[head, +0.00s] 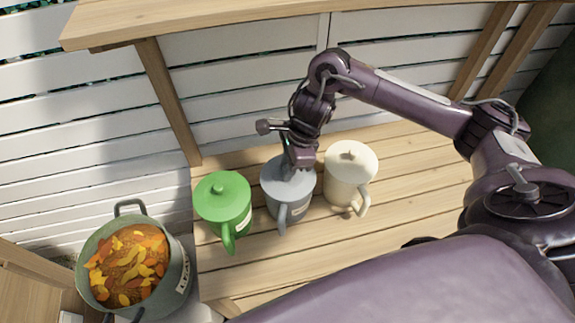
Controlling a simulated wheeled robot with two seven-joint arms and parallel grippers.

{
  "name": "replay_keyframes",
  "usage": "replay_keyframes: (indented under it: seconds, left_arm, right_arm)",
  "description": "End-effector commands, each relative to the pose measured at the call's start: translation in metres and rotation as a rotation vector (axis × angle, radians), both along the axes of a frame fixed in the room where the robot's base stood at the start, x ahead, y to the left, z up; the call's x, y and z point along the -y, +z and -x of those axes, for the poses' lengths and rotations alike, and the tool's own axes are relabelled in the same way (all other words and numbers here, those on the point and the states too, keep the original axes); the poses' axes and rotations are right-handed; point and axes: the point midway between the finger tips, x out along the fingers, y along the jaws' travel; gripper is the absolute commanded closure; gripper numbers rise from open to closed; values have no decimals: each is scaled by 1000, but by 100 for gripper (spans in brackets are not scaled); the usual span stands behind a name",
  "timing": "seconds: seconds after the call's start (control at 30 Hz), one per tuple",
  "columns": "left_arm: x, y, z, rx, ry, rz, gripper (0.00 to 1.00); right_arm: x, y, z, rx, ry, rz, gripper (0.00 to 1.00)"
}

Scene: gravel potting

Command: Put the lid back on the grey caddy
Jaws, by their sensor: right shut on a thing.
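The grey caddy (282,208) stands upright on the wooden bench between two other caddies, its handle toward me. Its grey lid (273,180) is at the caddy's top, partly hidden by my right gripper. I cannot tell whether the lid is fully seated. My right gripper (297,168) reaches down from above and is shut on the lid, with its fingertips mostly hidden. My left gripper is not in view.
A lidded green caddy (224,205) stands close on the left and a lidded cream caddy (347,180) on the right. A pot (181,270) filled with orange and yellow leaves is at lower left. A wooden shelf (200,20) overhangs the back. The bench (415,190) is clear at right.

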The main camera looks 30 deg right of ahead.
Motion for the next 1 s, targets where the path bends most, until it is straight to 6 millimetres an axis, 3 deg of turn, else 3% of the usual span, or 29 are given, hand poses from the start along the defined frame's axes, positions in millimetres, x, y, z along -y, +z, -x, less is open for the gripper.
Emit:
replay_keyframes:
  seconds: [0.4, 0.43, 0.6, 0.8, 1.0]
  left_arm:
    - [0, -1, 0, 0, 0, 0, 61]
    - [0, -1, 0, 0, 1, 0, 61]
    - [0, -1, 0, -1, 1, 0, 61]
    - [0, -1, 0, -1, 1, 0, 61]
    - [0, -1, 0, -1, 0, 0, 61]
  right_arm:
    - [0, 0, 0, 0, 0, 0, 100]
    - [0, 0, 0, 0, 0, 0, 77]
    - [0, 0, 0, 0, 0, 0, 55]
    - [0, 0, 0, 0, 0, 0, 53]
    - [0, 0, 0, 0, 0, 0, 31]
